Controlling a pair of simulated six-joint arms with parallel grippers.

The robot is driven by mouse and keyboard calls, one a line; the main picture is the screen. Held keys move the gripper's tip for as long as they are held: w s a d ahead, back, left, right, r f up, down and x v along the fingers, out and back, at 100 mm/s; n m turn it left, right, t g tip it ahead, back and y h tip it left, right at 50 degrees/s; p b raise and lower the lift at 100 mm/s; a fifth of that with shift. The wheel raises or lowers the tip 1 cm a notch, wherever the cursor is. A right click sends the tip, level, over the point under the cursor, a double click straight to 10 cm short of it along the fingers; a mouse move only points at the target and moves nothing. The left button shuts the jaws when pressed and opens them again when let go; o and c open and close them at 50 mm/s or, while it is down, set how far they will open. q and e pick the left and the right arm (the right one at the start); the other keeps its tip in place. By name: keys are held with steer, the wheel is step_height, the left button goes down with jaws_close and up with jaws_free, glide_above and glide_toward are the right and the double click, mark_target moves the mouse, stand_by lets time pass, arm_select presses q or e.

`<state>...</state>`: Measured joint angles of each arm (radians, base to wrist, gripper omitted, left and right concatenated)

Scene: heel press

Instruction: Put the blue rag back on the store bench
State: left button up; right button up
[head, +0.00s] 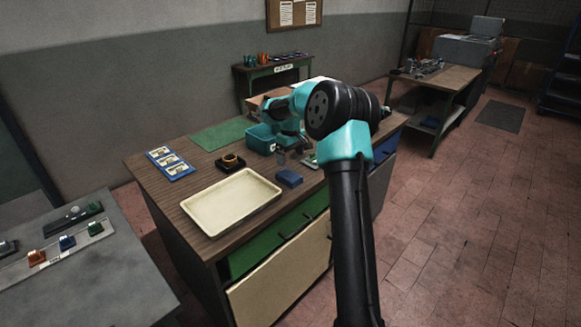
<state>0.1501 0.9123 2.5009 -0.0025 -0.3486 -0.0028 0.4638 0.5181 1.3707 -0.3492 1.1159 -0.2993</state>
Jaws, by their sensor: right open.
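A small folded blue thing, which looks like the blue rag (289,178), lies on the wooden workbench (215,226) to the right of a cream tray. My right gripper (281,158) is open, just behind and above the blue rag; I cannot tell whether it touches anything. My right arm comes in from the bottom and hides the right end of the workbench. My left gripper is not in view. I cannot read which bench is the store bench.
A cream tray (231,201), a dark dish (232,164), a blue card board (170,164), a green mat (222,135) and a teal bin (262,140) crowd the workbench. A grey bench (80,290) with small coloured items stands at left. Other benches stand behind.

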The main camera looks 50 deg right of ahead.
step_height(320, 180, up, 3)
steer(key=shift+f, duration=0.2)
stand_by(0.4)
